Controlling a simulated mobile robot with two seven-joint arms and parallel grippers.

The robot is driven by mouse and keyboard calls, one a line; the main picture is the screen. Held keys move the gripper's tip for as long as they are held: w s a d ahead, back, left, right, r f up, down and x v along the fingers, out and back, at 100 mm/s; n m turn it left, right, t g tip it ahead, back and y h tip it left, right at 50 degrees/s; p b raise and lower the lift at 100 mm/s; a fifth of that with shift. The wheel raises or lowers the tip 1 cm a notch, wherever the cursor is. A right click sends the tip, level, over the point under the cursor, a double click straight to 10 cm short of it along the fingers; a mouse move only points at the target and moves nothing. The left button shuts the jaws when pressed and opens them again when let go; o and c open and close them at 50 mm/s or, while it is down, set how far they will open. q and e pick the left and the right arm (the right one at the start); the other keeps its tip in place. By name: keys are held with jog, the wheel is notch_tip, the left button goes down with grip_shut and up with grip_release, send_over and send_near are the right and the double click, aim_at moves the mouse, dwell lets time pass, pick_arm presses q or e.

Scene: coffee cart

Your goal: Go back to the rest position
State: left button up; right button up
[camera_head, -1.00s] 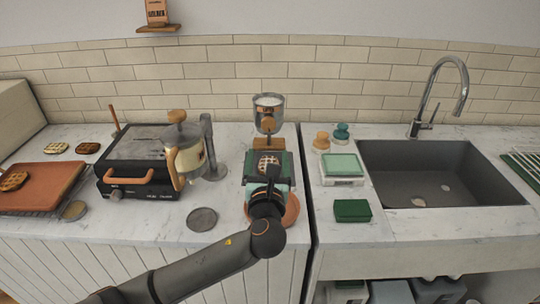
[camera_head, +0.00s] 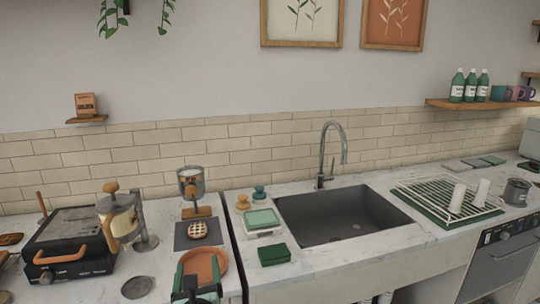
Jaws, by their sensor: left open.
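My left gripper (camera_head: 198,269) is at the bottom of the view, left of centre, with its two green-tipped fingers apart and nothing between them. It overlaps the terracotta plate (camera_head: 219,261) in the picture; I cannot tell the height between them. A round waffle (camera_head: 198,230) lies on a dark square mat (camera_head: 182,238) just beyond the plate, clear of the fingers. My right gripper is not in view.
A black griddle (camera_head: 71,243) and a cream press (camera_head: 120,219) stand at left. A grinder-like device (camera_head: 191,188) stands behind the mat. The scale (camera_head: 262,221), green box (camera_head: 274,254), sink (camera_head: 340,215) and dish rack (camera_head: 448,198) are to the right.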

pick_arm(q)
jog(key=s+d+f+n+g+h, duration=0.1)
jog(key=s+f+n+g+h, duration=0.1)
jog(key=s+f+n, duration=0.3)
jog(key=s+d+f+n+g+h, duration=0.1)
jog(key=f+n, duration=0.1)
jog(key=f, duration=0.6)
jog(key=s+f+n+g+h, duration=0.2)
jog(key=s+f+n, duration=0.15)
jog(key=f, duration=0.25)
jog(key=s+a+f+n+g, duration=0.1)
jog(key=s+f+n, duration=0.4)
jog(key=s+n, duration=0.4)
jog(key=s+a+f+n+g+h, duration=0.1)
jog(key=s+a+f+n, duration=0.1)
jog(key=s+f+n, duration=0.4)
jog(key=s+n, duration=0.3)
jog(key=n, duration=0.1)
jog(key=shift+s+a+f+h, duration=0.15)
jog(key=shift+f+h, duration=0.05)
jog(key=shift+h, duration=0.1)
